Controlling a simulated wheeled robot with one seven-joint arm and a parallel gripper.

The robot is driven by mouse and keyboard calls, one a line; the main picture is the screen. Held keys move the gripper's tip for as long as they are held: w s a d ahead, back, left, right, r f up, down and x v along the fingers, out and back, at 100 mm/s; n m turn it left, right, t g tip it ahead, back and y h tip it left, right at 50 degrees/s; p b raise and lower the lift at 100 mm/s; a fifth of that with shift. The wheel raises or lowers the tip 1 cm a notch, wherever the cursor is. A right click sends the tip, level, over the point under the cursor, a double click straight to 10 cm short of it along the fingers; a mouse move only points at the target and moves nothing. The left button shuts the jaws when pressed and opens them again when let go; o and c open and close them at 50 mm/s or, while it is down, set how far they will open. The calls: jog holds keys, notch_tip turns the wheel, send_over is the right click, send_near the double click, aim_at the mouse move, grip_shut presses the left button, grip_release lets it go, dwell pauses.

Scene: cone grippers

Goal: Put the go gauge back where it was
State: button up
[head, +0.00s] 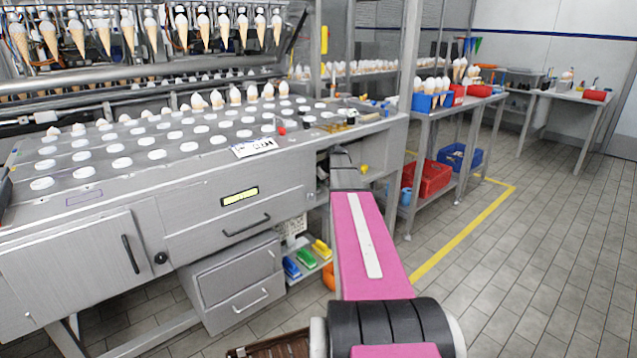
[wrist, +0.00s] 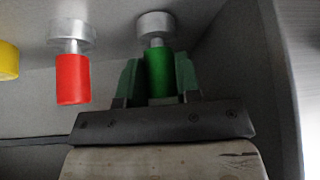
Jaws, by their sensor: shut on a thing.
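In the wrist view, a green-handled gauge (wrist: 159,72) with a silver metal head stands between the two dark green fingers of my gripper (wrist: 158,80). The fingers are shut on its green handle. Its metal head points to the top of the picture, against a grey surface; I cannot tell whether it touches that surface. A similar gauge with a red handle (wrist: 73,78) and a silver head is just to the left, apart from my gripper. In the head view my arm reaches toward the right end of the machine; the gripper and the green gauge cannot be made out there.
A yellow-handled piece (wrist: 8,60) is cut off at the wrist view's left edge. A pale grey wall (wrist: 290,60) is close on the right. In the head view, the cone machine (head: 110,215) fills the left, and a side table (head: 440,103) with bins stands right.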

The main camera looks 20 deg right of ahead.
jog(key=o, duration=1)
jog(key=shift+f, duration=0.1)
jog(key=shift+o, duration=0.2)
jog(key=v, duration=0.7)
jog(key=shift+r, duration=0.3)
jog(key=shift+s, duration=0.15)
